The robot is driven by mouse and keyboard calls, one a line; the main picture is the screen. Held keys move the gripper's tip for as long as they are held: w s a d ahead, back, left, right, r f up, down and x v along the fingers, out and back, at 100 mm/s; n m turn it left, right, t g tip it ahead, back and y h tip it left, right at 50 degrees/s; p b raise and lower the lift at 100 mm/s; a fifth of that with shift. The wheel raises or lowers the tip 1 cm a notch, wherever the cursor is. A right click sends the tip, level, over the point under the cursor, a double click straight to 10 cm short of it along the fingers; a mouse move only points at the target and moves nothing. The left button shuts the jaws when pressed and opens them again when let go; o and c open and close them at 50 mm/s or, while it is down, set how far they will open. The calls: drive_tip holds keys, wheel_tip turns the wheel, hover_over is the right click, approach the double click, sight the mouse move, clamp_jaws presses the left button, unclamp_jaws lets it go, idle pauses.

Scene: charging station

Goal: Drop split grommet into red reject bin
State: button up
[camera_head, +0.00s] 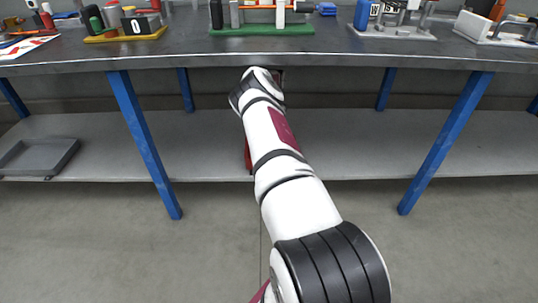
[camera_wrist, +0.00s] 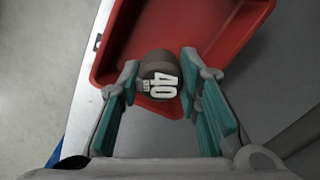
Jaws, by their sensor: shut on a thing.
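No split can be made out on the side that shows. The red bin (camera_wrist: 225,50) lies beyond the fingertips, and the piece appears over its near end. In the head view only a sliver of the red bin (camera_head: 247,154) shows beside my arm, on the lower shelf. My gripper is hidden there.
The lower shelf (camera_head: 340,140) is mostly clear, with a grey tray (camera_head: 38,155) at its left end. The dark bench top (camera_head: 350,52) with several tools and holders is above. Blue legs (camera_head: 145,145) stand either side of my arm.

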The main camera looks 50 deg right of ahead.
drive_tip(key=shift+d+f, duration=0.1)
drive_tip(key=shift+d, duration=0.35)
drive_tip(key=shift+a+f+b, duration=0.15)
drive_tip(key=shift+f+b, duration=1.1)
drive_tip(key=shift+f, duration=1.45)
drive_tip(key=o, duration=1.1)
drive_tip(key=shift+r, duration=0.1)
